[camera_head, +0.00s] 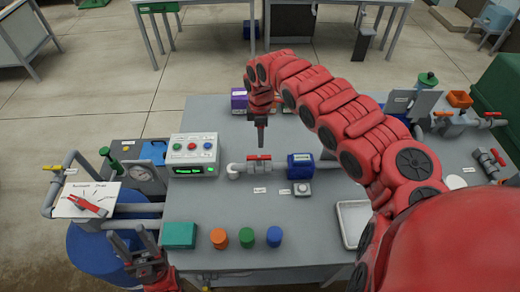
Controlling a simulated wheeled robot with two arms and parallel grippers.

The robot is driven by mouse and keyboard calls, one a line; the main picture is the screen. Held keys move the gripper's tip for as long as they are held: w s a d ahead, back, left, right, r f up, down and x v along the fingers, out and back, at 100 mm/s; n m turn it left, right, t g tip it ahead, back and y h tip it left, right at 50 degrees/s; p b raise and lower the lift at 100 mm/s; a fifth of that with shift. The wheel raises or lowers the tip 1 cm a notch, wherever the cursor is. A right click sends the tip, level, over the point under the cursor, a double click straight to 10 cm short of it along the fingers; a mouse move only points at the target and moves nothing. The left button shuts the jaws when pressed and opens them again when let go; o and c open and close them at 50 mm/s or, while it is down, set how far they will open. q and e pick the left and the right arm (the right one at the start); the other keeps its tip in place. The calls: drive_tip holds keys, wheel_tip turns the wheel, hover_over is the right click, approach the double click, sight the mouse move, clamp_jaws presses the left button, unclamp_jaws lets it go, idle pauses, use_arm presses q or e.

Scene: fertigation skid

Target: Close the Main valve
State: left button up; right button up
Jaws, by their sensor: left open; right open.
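A valve with a red handle (259,157) sits on the white pipe (240,168) at the middle of the table. Its handle lies roughly along the pipe. Small labels lie in front of it, too small to read, so I cannot confirm that this is the Main valve. My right gripper (260,138) points down just above and behind the red handle, apparently apart from it. Its fingers are seen nearly edge-on and hold nothing visible. My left gripper (132,243) is low at the table's front left, open and empty, far from this valve.
A control box (194,154) with a lit display stands left of the pipe, a blue device (300,166) right. A red lever (90,206) sits on a white plate at left. Orange, green and blue caps (246,237) and a teal box (179,235) line the front.

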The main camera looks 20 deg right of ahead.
sight(260, 157)
wheel_tip(260, 157, down, 10)
drive_tip(key=shift+a+r+p, duration=0.1)
drive_tip(key=shift+r+p, duration=0.15)
drive_tip(key=shift+p, duration=0.6)
drive_tip(key=shift+w+f, duration=0.15)
drive_tip(key=shift+f, duration=0.3)
clamp_jaws()
